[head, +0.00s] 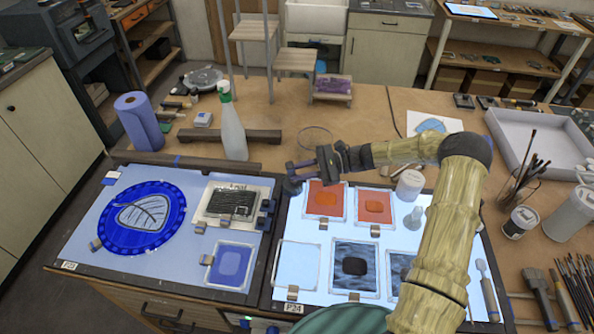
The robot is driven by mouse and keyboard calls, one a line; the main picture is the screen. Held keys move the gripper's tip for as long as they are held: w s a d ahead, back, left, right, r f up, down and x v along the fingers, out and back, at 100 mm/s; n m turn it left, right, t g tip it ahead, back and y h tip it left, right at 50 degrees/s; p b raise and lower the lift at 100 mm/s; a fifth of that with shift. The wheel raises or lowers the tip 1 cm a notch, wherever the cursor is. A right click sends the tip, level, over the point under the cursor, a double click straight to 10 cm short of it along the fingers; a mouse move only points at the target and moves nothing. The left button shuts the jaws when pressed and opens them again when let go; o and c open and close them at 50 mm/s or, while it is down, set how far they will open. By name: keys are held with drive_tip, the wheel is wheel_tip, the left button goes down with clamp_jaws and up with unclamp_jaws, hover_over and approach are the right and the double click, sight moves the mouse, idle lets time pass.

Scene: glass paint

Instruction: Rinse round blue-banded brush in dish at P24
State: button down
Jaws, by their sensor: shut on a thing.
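A clear round rim (317,130), perhaps a glass dish, lies on the bench behind my gripper. I cannot tell whether it holds liquid. My gripper is apart from it in the picture.
Red panes (325,199) and dark mottled panes (356,266) lie on the right panel. A white pot (409,185) stands at its back right. A green-topped spray bottle (231,130) stands left of my gripper. A jar of brushes (524,190) is at right.

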idle(0.4)
drive_tip(key=shift+w+a, duration=0.1)
drive_tip(key=shift+a, duration=0.55)
drive_tip(key=shift+d, duration=0.2)
drive_tip(key=shift+d, duration=0.2)
drive_tip(key=shift+s+a+r+p, duration=0.1)
drive_tip(key=shift+s+r+p, duration=0.35)
drive_tip(key=shift+r+p, duration=0.4)
drive_tip(key=shift+s+a+r+p, duration=0.1)
drive_tip(key=shift+s+r+p, duration=0.35)
drive_tip(key=shift+r+p, duration=0.35)
drive_tip(key=shift+r, duration=0.1)
